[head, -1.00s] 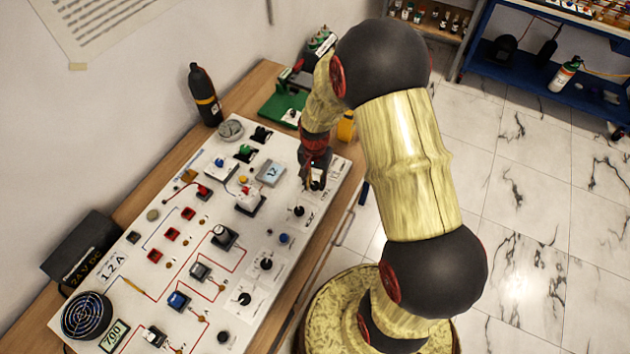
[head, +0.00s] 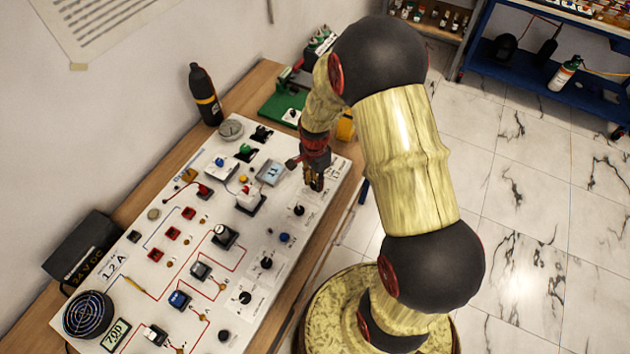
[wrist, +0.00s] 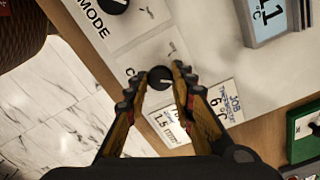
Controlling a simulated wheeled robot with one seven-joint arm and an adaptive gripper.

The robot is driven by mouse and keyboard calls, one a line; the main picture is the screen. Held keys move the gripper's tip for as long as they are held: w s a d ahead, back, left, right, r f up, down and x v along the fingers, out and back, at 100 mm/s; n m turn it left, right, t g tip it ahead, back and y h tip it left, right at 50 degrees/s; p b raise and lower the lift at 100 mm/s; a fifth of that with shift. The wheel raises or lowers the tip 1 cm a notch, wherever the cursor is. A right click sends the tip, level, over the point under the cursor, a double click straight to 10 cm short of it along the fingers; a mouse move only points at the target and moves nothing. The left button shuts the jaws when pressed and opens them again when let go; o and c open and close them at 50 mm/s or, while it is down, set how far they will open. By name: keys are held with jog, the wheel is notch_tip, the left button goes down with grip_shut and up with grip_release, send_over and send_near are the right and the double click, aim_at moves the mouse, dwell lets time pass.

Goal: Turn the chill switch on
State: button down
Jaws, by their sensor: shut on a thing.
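A small round black knob (wrist: 160,79) with a white pointer line sits on the white panel, between my fingertips in the wrist view. A label beginning with "C" is beside it, the rest hidden by a finger. My gripper (wrist: 160,74) is shut on this knob, one finger on each side. In the head view my gripper (head: 315,184) reaches down at the upper right part of the panel (head: 150,265) and hides the knob. I cannot read a chill label.
A black knob near the word MODE (wrist: 88,18) is close by. A blue-framed display (wrist: 268,18) and a job card (wrist: 226,101) lie nearby. Several switches and knobs cover the panel. A dark bottle (head: 205,95) stands behind it.

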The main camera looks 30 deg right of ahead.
dwell(0.3)
jog(key=c, duration=1.6)
grip_release()
jog(key=shift+o, duration=0.5)
notch_tip(320, 180, up, 12)
